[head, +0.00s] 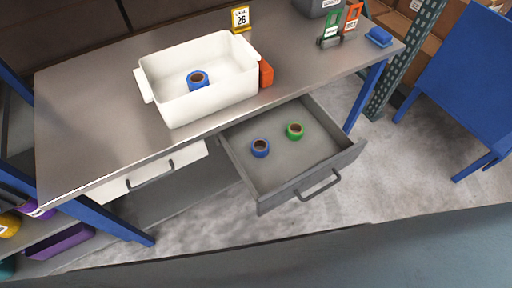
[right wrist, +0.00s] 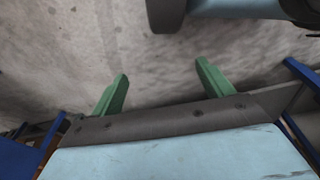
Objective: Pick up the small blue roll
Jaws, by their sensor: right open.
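Two blue rolls with brown cores show in the head view. One blue roll (head: 198,80) is inside the white tub (head: 213,105) on the table. The other blue roll (head: 260,148) stands in the open drawer (head: 285,184), left of a green roll (head: 295,131). They look close in size; I cannot tell for sure which is the small one. My right gripper (right wrist: 161,70) shows in the right wrist view with its green fingers wide apart and nothing between them, over the floor. Neither gripper shows in the head view, and my left gripper is in no view.
An orange block (head: 266,73) stands beside the tub on the metal table (head: 85,85). A yellow number sign (head: 241,18), green and red holders and a blue item (head: 379,37) stand farther back. A closed drawer (head: 150,174) is at left.

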